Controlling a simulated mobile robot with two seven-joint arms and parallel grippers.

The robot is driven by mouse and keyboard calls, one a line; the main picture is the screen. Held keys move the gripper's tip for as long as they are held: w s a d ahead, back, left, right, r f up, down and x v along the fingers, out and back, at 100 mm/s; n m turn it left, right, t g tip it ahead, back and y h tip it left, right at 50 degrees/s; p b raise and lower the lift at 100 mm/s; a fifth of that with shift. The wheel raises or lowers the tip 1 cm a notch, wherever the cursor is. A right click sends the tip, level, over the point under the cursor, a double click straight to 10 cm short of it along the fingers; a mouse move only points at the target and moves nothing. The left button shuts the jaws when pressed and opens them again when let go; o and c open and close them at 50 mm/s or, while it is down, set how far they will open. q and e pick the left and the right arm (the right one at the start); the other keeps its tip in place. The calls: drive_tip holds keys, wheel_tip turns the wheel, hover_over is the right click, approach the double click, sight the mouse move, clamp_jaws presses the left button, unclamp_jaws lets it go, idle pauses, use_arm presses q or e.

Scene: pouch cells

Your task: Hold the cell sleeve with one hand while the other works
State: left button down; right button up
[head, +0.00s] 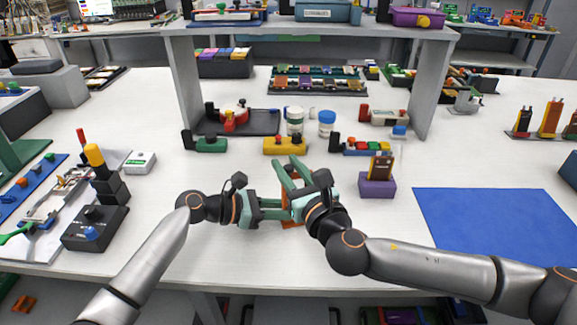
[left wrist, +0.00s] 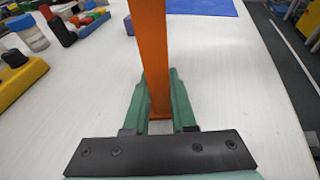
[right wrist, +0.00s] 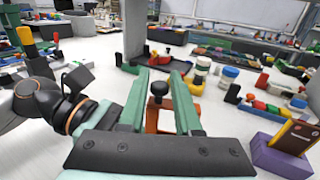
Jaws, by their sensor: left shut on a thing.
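An orange sleeve (head: 291,222) stands over the front middle of the table, partly hidden behind my grippers. My left gripper (head: 285,208) is shut on it from the left. In the left wrist view the orange sleeve (left wrist: 154,55) rises between the green fingers. My right gripper (head: 286,160) is just above and right of it, with its green fingers apart. In the right wrist view an orange frame (right wrist: 152,122) and a black knob (right wrist: 158,88) show between the open fingers. A brown cell (head: 381,166) stands upright in a purple block (head: 377,188) to the right.
A blue mat (head: 490,220) lies at the right. White table is free before the mat.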

clamp_jaws()
